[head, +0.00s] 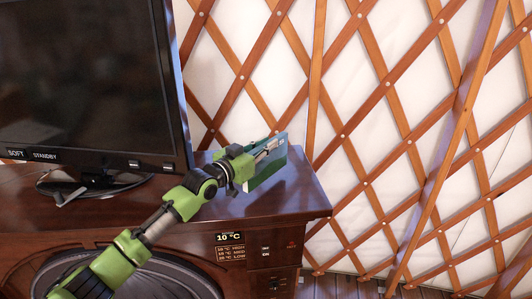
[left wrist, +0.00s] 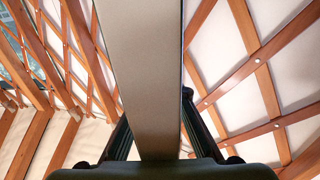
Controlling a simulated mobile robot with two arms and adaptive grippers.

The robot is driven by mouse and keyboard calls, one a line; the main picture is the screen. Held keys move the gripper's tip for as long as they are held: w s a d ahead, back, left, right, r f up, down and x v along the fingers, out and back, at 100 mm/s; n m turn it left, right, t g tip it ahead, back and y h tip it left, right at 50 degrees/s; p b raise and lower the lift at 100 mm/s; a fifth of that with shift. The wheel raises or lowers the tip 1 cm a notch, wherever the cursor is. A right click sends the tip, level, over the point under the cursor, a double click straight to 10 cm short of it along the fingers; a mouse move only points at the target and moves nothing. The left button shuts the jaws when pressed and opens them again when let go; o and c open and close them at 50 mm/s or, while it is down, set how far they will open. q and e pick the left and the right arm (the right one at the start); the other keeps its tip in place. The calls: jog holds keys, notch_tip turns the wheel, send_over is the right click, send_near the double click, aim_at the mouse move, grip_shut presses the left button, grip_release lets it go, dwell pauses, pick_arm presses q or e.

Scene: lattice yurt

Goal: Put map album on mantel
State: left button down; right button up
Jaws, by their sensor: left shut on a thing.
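The map album (head: 271,172), a thin teal-green book, is held upright on edge over the right end of the mantel (head: 300,197), the dark wooden top of a fireplace cabinet. My left gripper (head: 265,151) is shut on the album near its upper part. In the left wrist view the album (left wrist: 148,75) is a pale brown slab running up between the two dark fingers. The album's lower edge is at or just above the wood; I cannot tell whether it touches. My right gripper is not in view.
A large dark television (head: 85,85) stands on the mantel to the left of the album. The cabinet front has a lit temperature display (head: 229,238). A wooden lattice wall (head: 385,85) rises behind and to the right. Some bare mantel top shows around the album.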

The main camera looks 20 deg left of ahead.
aim_at(266, 161)
pick_arm(q)
notch_tip(266, 161, down, 3)
jog(key=shift+w, duration=0.15)
jog(key=shift+f, duration=0.1)
jog(key=shift+f, duration=0.1)
jog(key=c, duration=2)
grip_release()
jog(key=shift+f, duration=0.1)
jog(key=shift+o, duration=0.2)
